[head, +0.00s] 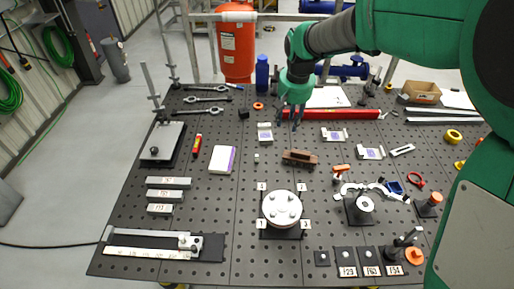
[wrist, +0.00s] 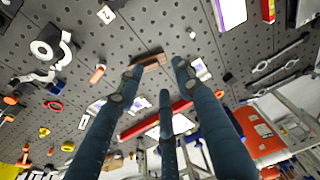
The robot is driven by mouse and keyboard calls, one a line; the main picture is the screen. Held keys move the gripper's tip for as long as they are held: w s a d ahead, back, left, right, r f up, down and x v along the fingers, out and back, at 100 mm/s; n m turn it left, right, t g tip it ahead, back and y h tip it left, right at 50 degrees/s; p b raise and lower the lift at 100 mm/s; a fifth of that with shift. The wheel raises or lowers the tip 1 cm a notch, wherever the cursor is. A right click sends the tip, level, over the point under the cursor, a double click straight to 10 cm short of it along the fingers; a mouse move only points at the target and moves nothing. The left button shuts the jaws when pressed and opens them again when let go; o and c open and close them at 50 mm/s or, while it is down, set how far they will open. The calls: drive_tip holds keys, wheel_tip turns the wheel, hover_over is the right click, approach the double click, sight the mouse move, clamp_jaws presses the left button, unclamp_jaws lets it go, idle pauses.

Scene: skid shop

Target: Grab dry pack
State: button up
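Several small white packs with purple print lie flat on the dark perforated table; they look like dry packs, but I cannot read their labels. One pack (head: 265,132) lies left of my gripper (head: 291,116), another pack (head: 333,134) to its right, and a third pack (head: 370,152) farther right. In the wrist view, a white and purple pack (wrist: 200,69) shows just beside a fingertip of my gripper (wrist: 158,76). The three fingers are spread, with nothing between them. My gripper is above the table, near the red bar.
A red bar (head: 330,114) lies behind the packs. A brown block (head: 300,158) lies in front of my gripper, and also shows in the wrist view (wrist: 150,60). A blue bottle (head: 262,72) stands at the back. A notebook (head: 222,160) lies at left, a round fixture (head: 282,206) in front.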

drive_tip(key=w+a+f+g+p, duration=0.1)
drive_tip(key=w+a+f+p, duration=0.1)
drive_tip(key=w+a+f, duration=0.55)
drive_tip(key=n+g+p, duration=0.1)
drive_tip(key=p, duration=0.1)
hover_over(257, 155)
wheel_tip(257, 155, down, 12)
drive_tip(key=shift+s+a+f, duration=0.1)
drive_tip(key=shift+f, duration=0.15)
drive_tip(key=shift+f, duration=4.3)
drive_tip(key=shift+f, duration=2.6)
